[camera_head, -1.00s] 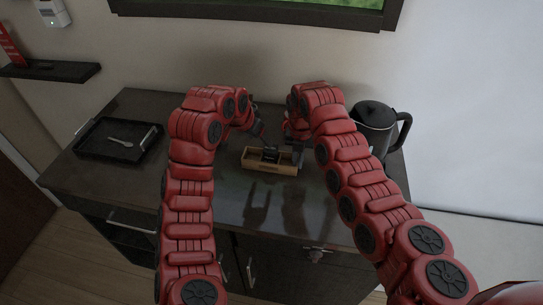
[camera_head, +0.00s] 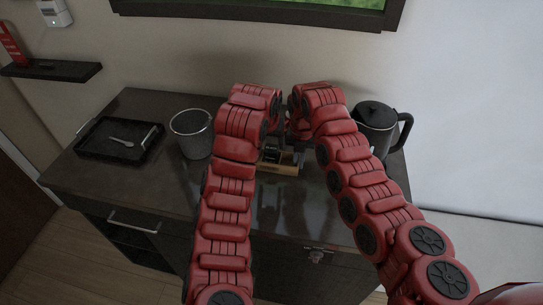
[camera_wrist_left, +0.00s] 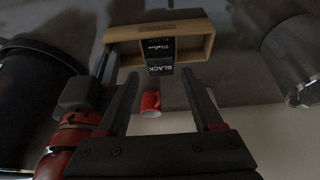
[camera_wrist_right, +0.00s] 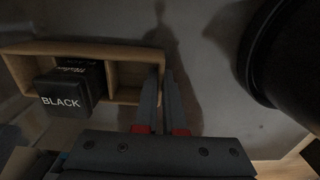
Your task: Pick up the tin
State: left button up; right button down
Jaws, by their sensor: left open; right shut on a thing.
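The tin is black with white "BLACK" lettering and sits in an open wooden box. It shows in the head view (camera_head: 270,153), the left wrist view (camera_wrist_left: 160,66) and the right wrist view (camera_wrist_right: 64,92). The wooden box (camera_head: 279,170) has a divider (camera_wrist_right: 110,75). My left gripper (camera_wrist_left: 158,74) is open, with the tin showing between its fingertips; I cannot tell whether they touch it. My right gripper (camera_wrist_right: 163,72) is shut on the box's end wall, beside an empty compartment. In the head view the arms partly hide both grippers.
A metal bucket (camera_head: 190,136) stands left of my left arm. A black kettle (camera_head: 374,125) stands close to my right arm. A black tray (camera_head: 121,139) with a spoon lies at the far left. A red cup-like thing (camera_wrist_left: 151,103) shows in the left wrist view. The front countertop is clear.

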aim_at(271, 148)
pick_arm(q)
jog(key=shift+x, duration=2.9)
jog(key=shift+w, duration=0.1)
grip_shut()
